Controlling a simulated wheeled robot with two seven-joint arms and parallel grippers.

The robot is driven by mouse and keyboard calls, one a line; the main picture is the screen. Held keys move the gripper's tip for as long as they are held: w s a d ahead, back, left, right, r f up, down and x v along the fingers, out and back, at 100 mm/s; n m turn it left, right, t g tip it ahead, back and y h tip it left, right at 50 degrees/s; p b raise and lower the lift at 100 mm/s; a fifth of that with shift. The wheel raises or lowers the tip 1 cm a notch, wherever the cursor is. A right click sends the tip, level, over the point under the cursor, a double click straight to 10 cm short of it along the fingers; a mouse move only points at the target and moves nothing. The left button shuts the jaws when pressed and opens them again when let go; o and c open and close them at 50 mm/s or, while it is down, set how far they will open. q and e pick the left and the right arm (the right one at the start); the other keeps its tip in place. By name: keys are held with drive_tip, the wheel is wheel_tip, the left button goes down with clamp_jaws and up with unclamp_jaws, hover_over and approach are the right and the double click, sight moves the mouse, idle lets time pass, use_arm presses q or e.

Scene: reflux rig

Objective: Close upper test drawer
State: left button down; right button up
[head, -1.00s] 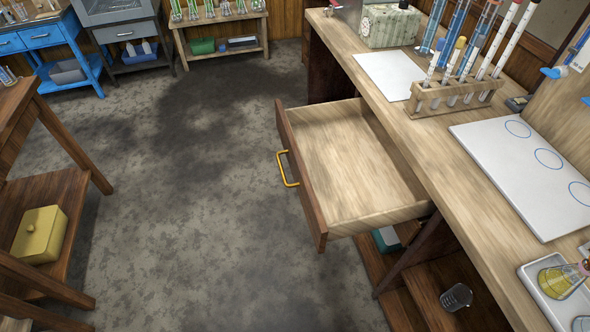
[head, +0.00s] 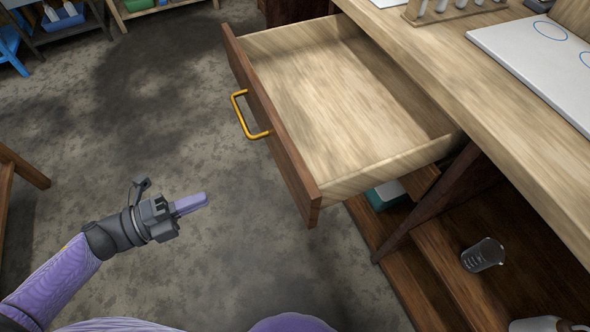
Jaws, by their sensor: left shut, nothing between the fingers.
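The upper drawer (head: 345,90) is pulled well out of the wooden bench (head: 520,120) and looks empty. Its dark wooden front (head: 270,125) faces left and carries a yellow handle (head: 243,118). My left gripper (head: 203,201) comes in from the lower left. Its fingers are shut and empty, pointing right. In the picture it is below and left of the handle, apart from the drawer front. My right gripper does not show.
A white board (head: 535,60) and a test tube rack (head: 455,14) are on the benchtop. The grey floor left of the drawer is clear.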

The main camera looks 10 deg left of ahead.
sight(285, 169)
use_arm(q)
drive_tip(key=shift+m+g+h, duration=0.4)
drive_tip(key=shift+m, duration=0.1)
drive_tip(key=x, duration=0.4)
drive_tip(key=b+x, duration=0.1)
drive_tip(key=x, duration=0.8)
drive_tip(key=shift+s+d+r+b, duration=0.15)
drive_tip(key=shift+d+r+b, duration=0.1)
drive_tip(key=shift+r+b, duration=0.15)
drive_tip(key=shift+w+d, duration=0.25)
drive_tip(key=shift+d, duration=0.15)
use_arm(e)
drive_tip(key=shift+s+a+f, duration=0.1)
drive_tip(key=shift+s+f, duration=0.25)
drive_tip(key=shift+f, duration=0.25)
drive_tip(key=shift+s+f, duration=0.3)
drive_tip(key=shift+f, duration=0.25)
